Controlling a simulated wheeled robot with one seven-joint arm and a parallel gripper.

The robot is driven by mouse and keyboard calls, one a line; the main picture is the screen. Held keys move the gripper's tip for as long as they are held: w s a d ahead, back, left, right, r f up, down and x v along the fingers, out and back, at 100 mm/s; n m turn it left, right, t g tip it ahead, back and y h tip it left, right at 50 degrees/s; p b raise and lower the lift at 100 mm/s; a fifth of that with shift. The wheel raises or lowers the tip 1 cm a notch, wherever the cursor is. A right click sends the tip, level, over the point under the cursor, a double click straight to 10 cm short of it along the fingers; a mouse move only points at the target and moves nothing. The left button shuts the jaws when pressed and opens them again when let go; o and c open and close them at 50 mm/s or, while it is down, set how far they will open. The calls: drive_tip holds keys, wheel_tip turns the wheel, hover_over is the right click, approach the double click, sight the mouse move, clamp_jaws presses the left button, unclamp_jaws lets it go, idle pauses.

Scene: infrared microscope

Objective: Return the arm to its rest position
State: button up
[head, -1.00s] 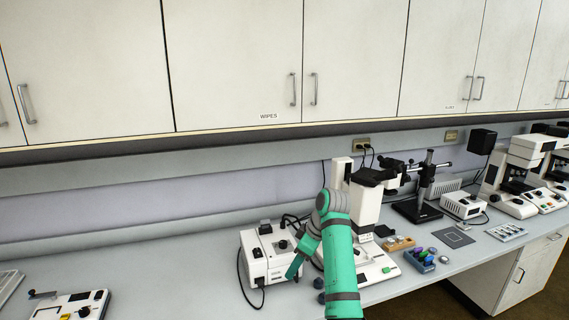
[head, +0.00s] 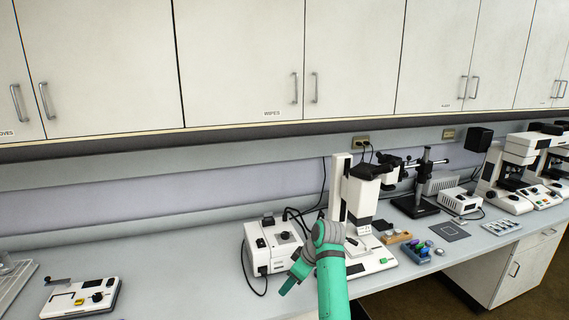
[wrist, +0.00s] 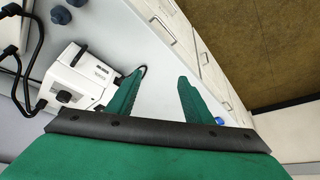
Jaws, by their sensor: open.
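My arm, teal with grey joints, rises from the bottom of the head view in front of the microscope (head: 359,200). In the head view a teal part of my arm end points down and left; the fingertips cannot be made out there. In the wrist view my gripper (wrist: 160,80) has its two teal fingers spread apart with nothing between them. The microscope is white with a black top and stands upright on the bench; my arm hides part of its base.
A white control box (head: 272,245) with cables stands left of my arm. Right of the microscope are a tray of coloured pieces (head: 418,254) and a dark mat (head: 450,231). A white device (head: 80,297) lies at the far left. The bench between it and the box is clear.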

drive_tip(key=s+a+f+m+t, duration=0.1)
drive_tip(key=s+a+f, duration=0.1)
drive_tip(key=f, duration=0.5)
drive_tip(key=s+a+f+m+t, duration=0.1)
drive_tip(key=s+a+f, duration=0.15)
drive_tip(key=f, duration=0.45)
drive_tip(key=s+a+f+m+t+h, duration=0.1)
drive_tip(key=s+a+f+m+t, duration=0.15)
drive_tip(key=s+f, duration=0.7)
drive_tip(key=s+a+f+m+t, duration=0.15)
drive_tip(key=s+f+m, duration=0.25)
drive_tip(key=s+f, duration=0.5)
drive_tip(key=s+d+r+m+t+h, duration=0.1)
drive_tip(key=s+d+r+t+h, duration=0.15)
drive_tip(key=s, duration=0.85)
drive_tip(key=s+d+r+m+t+h, duration=0.15)
drive_tip(key=s+r, duration=0.25)
drive_tip(key=s, duration=0.8)
drive_tip(key=s+d+r+t, duration=0.2)
drive_tip(key=s+r, duration=1.1)
drive_tip(key=r, duration=0.3)
drive_tip(key=shift+s+d+r+m+y, duration=0.25)
drive_tip(key=shift+r+m+y, duration=0.05)
drive_tip(key=shift+r, duration=0.05)
